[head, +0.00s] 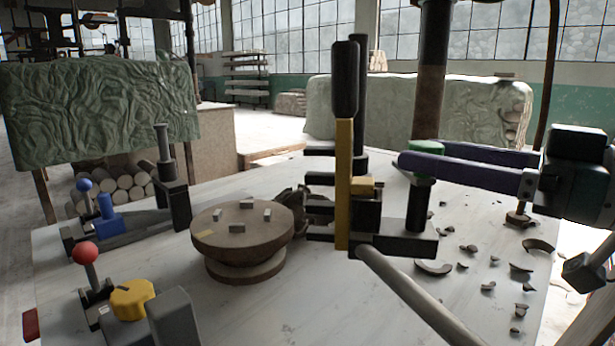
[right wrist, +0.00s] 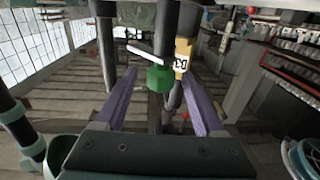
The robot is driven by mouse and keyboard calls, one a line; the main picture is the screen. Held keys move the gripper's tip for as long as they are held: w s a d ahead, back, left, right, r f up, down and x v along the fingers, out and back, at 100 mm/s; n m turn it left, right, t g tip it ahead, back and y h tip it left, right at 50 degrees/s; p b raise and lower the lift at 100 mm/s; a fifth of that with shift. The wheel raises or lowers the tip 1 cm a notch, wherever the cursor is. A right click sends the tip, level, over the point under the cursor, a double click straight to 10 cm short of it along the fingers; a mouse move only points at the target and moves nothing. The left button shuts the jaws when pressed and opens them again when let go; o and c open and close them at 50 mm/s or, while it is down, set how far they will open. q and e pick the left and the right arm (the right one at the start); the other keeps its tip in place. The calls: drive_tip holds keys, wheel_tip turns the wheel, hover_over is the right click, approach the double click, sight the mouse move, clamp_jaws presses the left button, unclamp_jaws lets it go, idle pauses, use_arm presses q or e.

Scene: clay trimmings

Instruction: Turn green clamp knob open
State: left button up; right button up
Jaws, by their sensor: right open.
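The green clamp knob (head: 425,147) sits on top of a dark post on the black clamp stand (head: 400,243), on the table's right half. It also shows in the right wrist view (right wrist: 160,79), between my two purple fingers. My right gripper (head: 409,154) comes in from the right, open. One finger passes in front of the knob and one behind it. I see a gap on each side of the knob in the wrist view, so the fingers look apart from it. My left gripper is not in view.
A yellow upright bar (head: 343,190) stands left of the knob, with a grey lever (head: 410,290) sloping toward the front. A round turntable (head: 242,230) stands mid-table. Clay trimmings (head: 433,268) lie scattered at right. Red (head: 86,253) and blue knobs and a yellow knob (head: 132,298) are at left.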

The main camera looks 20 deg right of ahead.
drive_tip(key=shift+b+x, duration=0.45)
drive_tip(key=shift+x, duration=0.4)
drive_tip(key=shift+c, duration=0.3)
clamp_jaws()
